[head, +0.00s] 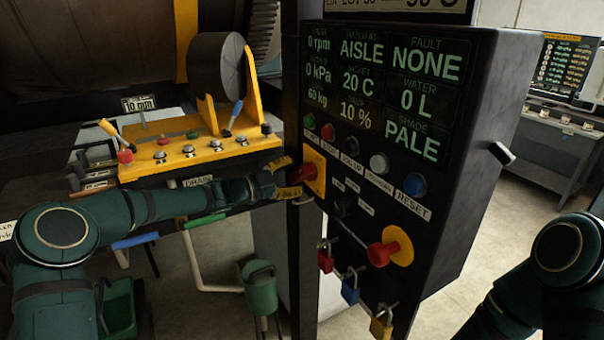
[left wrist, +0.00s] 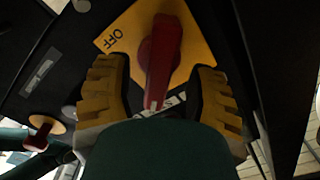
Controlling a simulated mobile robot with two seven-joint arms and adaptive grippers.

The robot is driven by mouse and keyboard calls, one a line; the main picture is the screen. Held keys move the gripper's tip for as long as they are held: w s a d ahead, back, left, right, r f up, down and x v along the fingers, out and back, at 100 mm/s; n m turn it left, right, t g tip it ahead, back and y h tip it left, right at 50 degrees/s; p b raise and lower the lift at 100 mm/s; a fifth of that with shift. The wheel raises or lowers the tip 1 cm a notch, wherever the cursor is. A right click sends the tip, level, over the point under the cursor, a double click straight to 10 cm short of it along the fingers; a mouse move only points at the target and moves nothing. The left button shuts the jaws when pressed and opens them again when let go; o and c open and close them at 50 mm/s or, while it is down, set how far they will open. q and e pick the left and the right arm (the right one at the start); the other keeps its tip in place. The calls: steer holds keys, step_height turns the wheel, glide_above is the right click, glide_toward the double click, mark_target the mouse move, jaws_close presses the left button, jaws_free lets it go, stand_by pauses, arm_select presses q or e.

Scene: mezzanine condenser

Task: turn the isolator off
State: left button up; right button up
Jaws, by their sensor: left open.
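The isolator is a red handle (head: 301,172) on a yellow plate (head: 317,164), on the left edge of the dark panel's front. In the left wrist view the red handle (left wrist: 160,62) points down the picture, slightly tilted. The word OFF is on the left part of the yellow plate (left wrist: 127,25), off to the handle's side. My left gripper (head: 286,179) is open at the isolator. Its yellow fingers (left wrist: 163,98) stand on both sides of the handle, with a visible gap at each side. My right gripper is out of view.
Below on the panel are a red knob (head: 388,248) on a yellow disc and several hanging padlocks (head: 350,287). Push buttons, including a blue one (head: 415,185), sit under the display. A yellow control console (head: 190,152) stands left, behind my left arm.

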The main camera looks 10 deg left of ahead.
mark_target(295, 176)
arm_select(q)
steer(key=shift+x, duration=1.55)
jaws_close()
